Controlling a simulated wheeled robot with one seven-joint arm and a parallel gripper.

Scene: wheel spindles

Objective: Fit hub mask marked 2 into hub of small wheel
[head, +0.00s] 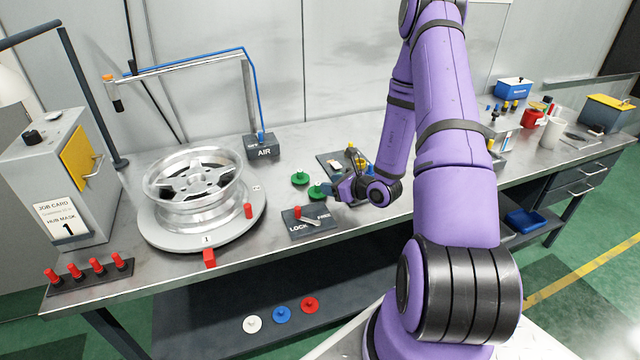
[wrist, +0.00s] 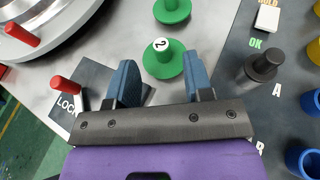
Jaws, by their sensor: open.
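A green hub mask (wrist: 162,62) with a white "2" on its knob lies on the bench in the wrist view. It also shows in the head view (head: 317,192). My gripper (wrist: 159,76) is open, its two blue fingers on either side of the mask's near part; whether they touch it I cannot tell. In the head view my gripper (head: 329,192) is low over the bench beside it. A second green mask (head: 300,178) lies just behind; its mark cannot be read. A silver spoked wheel (head: 195,183) lies on a round turntable (head: 160,238) at left.
A LOCK/FREE plate (head: 312,222) with a red-knobbed lever sits near my gripper. A dark board (wrist: 235,110) with a black peg is on the right. White, blue and red masks (head: 281,314) lie on the lower shelf. The job card reads "HUB MASK 1".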

